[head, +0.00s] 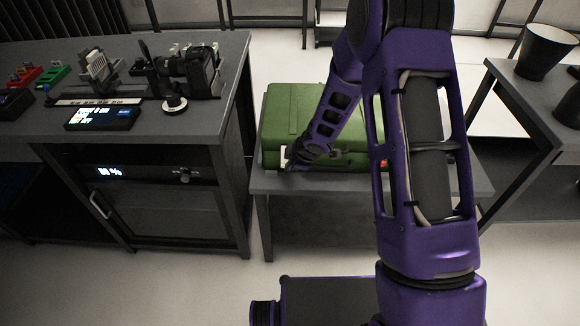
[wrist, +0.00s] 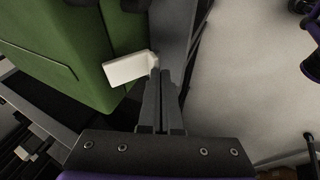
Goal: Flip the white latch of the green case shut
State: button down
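The green case (head: 290,108) lies on a low grey table, with its lid down. In the wrist view the case (wrist: 50,55) fills the upper left. Its white latch (wrist: 127,68) sticks out from the case's side toward my fingertips. My gripper (wrist: 160,75) has its two fingers together with only a thin gap, and nothing shows between them. The fingertips are right beside the latch's outer end; I cannot tell if they touch it. In the head view my gripper (head: 298,160) is at the front left corner of the case, partly hidden by my arm.
The low table (head: 330,184) has bare room in front of the case. At left a workbench (head: 190,115) holds a camera-like device (head: 190,68) and small displays. At right another table (head: 520,95) carries a dark bucket (head: 545,52).

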jog(key=shift+w+f+b, duration=0.2)
jog(key=shift+w+f, duration=0.05)
jog(key=shift+f, duration=0.35)
jog(key=shift+w+f+b, duration=0.2)
jog(key=shift+f+b, duration=0.05)
jog(key=shift+f, duration=0.4)
jog(key=shift+w+f+b, duration=0.2)
jog(key=shift+w+f, duration=0.05)
jog(key=shift+f, duration=0.35)
dwell(0.6)
jog(key=shift+w+r+p, duration=0.1)
jog(key=shift+r+p, duration=0.75)
